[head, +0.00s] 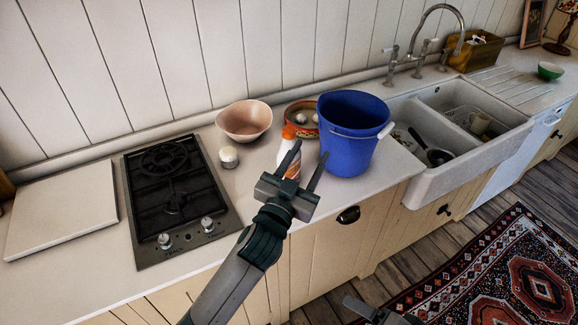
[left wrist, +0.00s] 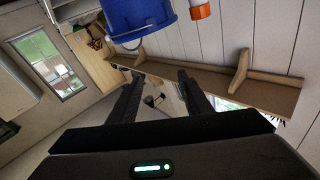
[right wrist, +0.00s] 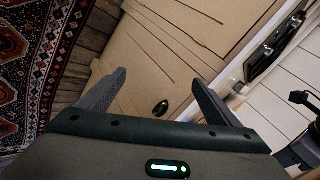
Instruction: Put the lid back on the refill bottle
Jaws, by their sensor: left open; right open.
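A white bottle with an orange top (head: 289,131) stands on the counter left of the blue bucket. My left gripper (head: 308,152) hides much of its body in the head view. The orange top also shows at the upper edge of the left wrist view (left wrist: 201,11). My left gripper is open, and nothing shows between its fingers (left wrist: 160,77). I see no separate loose lid that I can identify. My right gripper (right wrist: 158,77) is open and empty, in front of the cabinet fronts; part of it shows at the bottom of the head view (head: 376,312).
The blue bucket (head: 348,145) stands close right of the bottle. A black hob (head: 174,200) is left, a sink (head: 440,182) right. Bare counter lies between jar and bottle.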

